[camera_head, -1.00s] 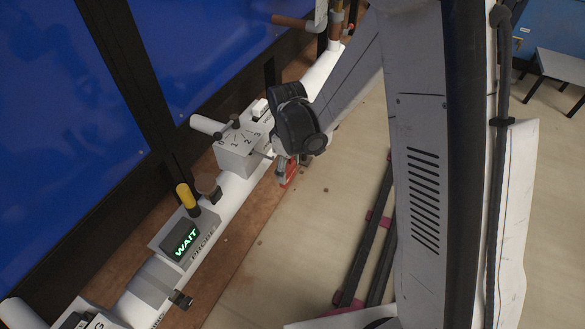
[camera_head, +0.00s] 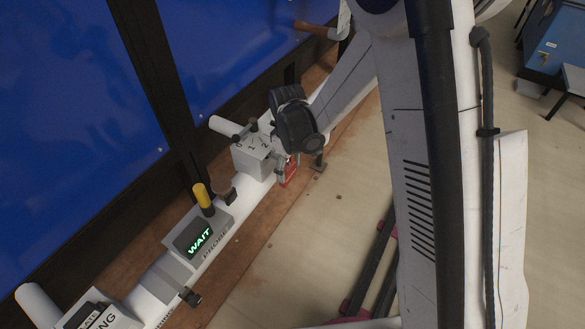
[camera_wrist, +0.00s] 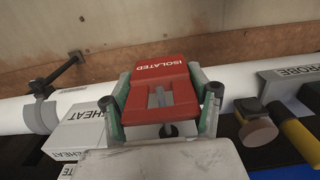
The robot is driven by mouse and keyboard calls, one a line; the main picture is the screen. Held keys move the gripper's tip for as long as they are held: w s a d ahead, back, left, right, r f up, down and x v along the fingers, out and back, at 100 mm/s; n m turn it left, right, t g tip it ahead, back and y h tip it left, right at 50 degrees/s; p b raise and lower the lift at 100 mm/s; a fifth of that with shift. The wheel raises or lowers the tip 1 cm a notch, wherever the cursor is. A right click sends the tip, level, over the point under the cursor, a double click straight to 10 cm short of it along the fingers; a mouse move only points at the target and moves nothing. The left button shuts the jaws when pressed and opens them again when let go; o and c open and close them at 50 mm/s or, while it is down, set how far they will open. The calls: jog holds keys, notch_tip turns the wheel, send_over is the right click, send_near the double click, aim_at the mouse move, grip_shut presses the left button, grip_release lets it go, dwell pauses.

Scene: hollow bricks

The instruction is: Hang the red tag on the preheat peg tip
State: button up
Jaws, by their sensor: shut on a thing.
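The red tag (camera_wrist: 162,70), marked ISOLATED, is held between the two fingers of my gripper (camera_wrist: 161,92) in the wrist view. A slot in the tag lies toward the palm, with a grey bar showing in it. In the head view the tag (camera_head: 289,172) is a small red patch under my gripper (camera_head: 283,170), at the right side of the numbered white box (camera_head: 256,155). A dark peg (camera_wrist: 65,73) on a grey collar stands on the white pipe left of the gripper, beside a white box with a partly hidden label ending HEAT (camera_wrist: 80,132). The tag is apart from this peg.
The white pipe (camera_wrist: 238,77) runs along a brown ledge. A PROBE unit (camera_head: 197,238) with a WAIT display and yellow knob (camera_head: 203,198) is on it. A brown round knob (camera_wrist: 258,131) is right of my gripper. Open floor (camera_head: 350,190) lies right of the ledge.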

jog(key=shift+w+a+f+b, duration=0.4)
jog(key=shift+w+a, duration=0.1)
jog(key=shift+a, duration=0.15)
jog(key=shift+w+a+f+b, duration=0.25)
jog(key=shift+w+a+f, duration=0.2)
jog(key=shift+a, duration=0.2)
jog(key=o, duration=1.4)
jog(key=shift+r, duration=0.1)
